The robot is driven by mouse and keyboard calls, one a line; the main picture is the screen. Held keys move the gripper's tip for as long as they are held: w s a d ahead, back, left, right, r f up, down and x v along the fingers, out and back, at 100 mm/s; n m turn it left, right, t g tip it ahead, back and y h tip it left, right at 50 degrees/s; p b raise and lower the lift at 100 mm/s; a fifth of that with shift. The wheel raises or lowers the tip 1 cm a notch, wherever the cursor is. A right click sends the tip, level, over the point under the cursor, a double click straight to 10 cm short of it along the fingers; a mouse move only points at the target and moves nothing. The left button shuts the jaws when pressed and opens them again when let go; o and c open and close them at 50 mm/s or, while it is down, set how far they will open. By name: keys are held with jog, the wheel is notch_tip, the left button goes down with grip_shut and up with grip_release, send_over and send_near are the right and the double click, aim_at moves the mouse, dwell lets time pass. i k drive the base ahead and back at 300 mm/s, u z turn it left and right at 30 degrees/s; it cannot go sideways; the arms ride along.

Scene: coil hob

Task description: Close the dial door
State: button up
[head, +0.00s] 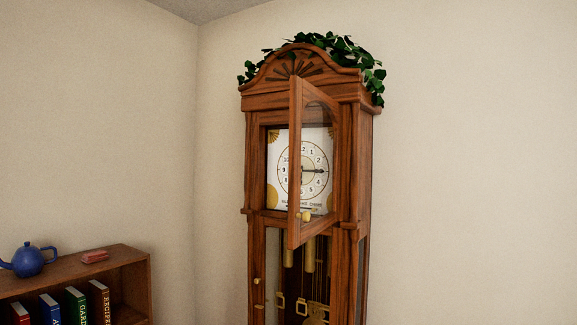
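A tall wooden grandfather clock (361,205) stands against the back wall. Its dial door (295,165), a wooden frame with a glass pane, stands open and swung out toward me. The door covers part of the right side of the white clock dial (281,155). A small brass knob (305,216) shows near the lower part of the door. My gripper is not in the head view.
A lower case with brass weights (309,255) is below the dial. Green ivy (341,47) lies over the clock's top. A low bookshelf (125,258) at left bears a blue teapot (28,260) and a small red object (95,257).

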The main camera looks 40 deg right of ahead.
aim_at(302, 93)
jog(key=z, duration=1.4)
jog(key=i, duration=0.5)
